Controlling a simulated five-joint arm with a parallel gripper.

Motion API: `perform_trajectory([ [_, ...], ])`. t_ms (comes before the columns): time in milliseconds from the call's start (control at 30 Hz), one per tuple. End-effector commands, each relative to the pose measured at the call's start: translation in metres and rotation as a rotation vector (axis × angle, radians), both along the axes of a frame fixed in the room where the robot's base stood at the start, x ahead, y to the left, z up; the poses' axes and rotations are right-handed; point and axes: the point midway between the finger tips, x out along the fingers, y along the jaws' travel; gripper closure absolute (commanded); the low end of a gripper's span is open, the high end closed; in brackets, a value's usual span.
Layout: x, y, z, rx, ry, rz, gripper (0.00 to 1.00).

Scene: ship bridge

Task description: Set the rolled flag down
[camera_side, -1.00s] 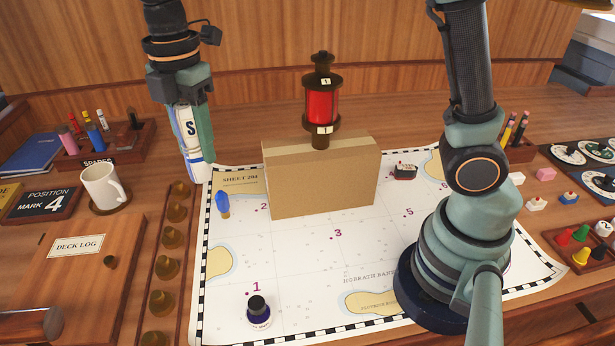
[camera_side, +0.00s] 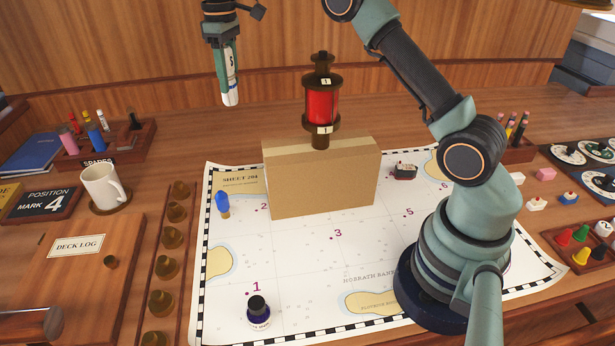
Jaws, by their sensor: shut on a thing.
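The rolled flag (camera_side: 230,97) is a slim white roll with dark lettering on its side. It hangs upright below my gripper (camera_side: 224,66), which is shut on it. In the picture its lower end is above and left of the cardboard box, with the wooden desk and back panelling behind it. Its lower end looks clear of the desk. The gripper's teal finger covers the left side of the roll, and its top is hidden in the jaws.
A cardboard box (camera_side: 322,184) stands on the chart (camera_side: 300,265), with a red lantern (camera_side: 321,105) at its back. A blue-topped peg (camera_side: 222,201) and an ink bottle (camera_side: 258,312) stand on the chart. A mug (camera_side: 100,185) and a pen rack (camera_side: 110,150) are left. The desk behind the chart is open.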

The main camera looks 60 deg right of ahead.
Motion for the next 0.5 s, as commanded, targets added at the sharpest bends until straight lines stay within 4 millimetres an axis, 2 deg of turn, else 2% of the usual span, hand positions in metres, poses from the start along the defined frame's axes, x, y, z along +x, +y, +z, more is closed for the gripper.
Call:
perform_trajectory([
  [167, -0.002, -0.001, -0.033, 0.001, 0.007, -0.004, 1.0],
  [500, -0.001, 0.0, -0.116, 0.001, 0.004, -0.001, 1.0],
])
